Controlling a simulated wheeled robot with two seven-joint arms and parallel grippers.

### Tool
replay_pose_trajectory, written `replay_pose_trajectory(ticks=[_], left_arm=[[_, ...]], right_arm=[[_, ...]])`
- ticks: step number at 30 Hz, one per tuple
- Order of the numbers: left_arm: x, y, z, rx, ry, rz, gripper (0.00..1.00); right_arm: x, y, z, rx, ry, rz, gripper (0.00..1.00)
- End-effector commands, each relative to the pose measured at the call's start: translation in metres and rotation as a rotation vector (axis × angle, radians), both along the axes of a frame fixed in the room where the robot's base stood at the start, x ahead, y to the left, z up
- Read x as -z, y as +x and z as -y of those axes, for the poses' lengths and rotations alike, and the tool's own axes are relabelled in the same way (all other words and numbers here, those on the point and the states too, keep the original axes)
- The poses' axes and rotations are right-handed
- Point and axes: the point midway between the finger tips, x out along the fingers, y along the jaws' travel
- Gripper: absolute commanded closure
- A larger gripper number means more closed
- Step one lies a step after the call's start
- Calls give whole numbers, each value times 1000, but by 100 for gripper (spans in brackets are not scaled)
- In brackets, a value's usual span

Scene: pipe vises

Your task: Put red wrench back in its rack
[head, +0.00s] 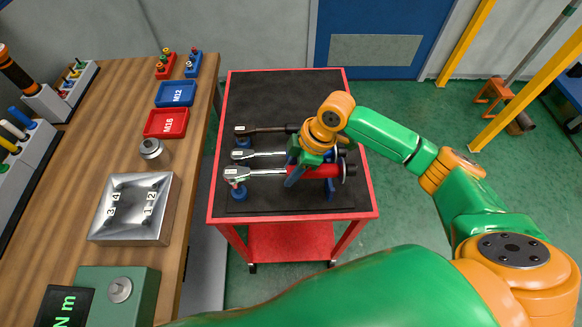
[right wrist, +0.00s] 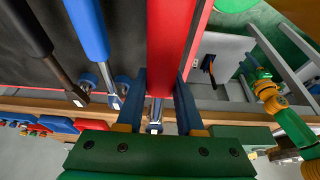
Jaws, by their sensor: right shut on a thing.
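The red wrench has a red handle (head: 312,171) and a bright steel shaft and ratchet head (head: 237,174). It lies level along the front of the cart. My right gripper (head: 297,172) is shut on the handle; in the right wrist view the red handle (right wrist: 172,45) runs between its two fingers (right wrist: 160,85). The front blue rack supports show below the wrench, at the head end (head: 239,193) and the handle end (head: 330,191). The wrench appears a little above them; contact is not clear. My left gripper is not identifiable in either view.
A blue-handled wrench (right wrist: 88,30) and a black-handled wrench (head: 262,129) lie parallel behind it on the cart's black mat (head: 270,95). The red cart rim (head: 290,215) is close in front. A wooden bench (head: 130,80) with trays stands to the left.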

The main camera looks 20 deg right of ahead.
Motion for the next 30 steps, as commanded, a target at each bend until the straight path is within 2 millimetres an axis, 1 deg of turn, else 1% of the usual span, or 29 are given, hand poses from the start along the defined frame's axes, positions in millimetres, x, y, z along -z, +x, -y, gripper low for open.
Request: replay_pose_trajectory(ticks=[11,21,30], left_arm=[[0,0,0,0,0,0,50],[2,0,0,0,0,0,50],[2,0,0,0,0,0,50]], right_arm=[[0,0,0,-1,1,2,100],[11,0,0,-1,0,0,100],[11,0,0,-1,1,2,100]])
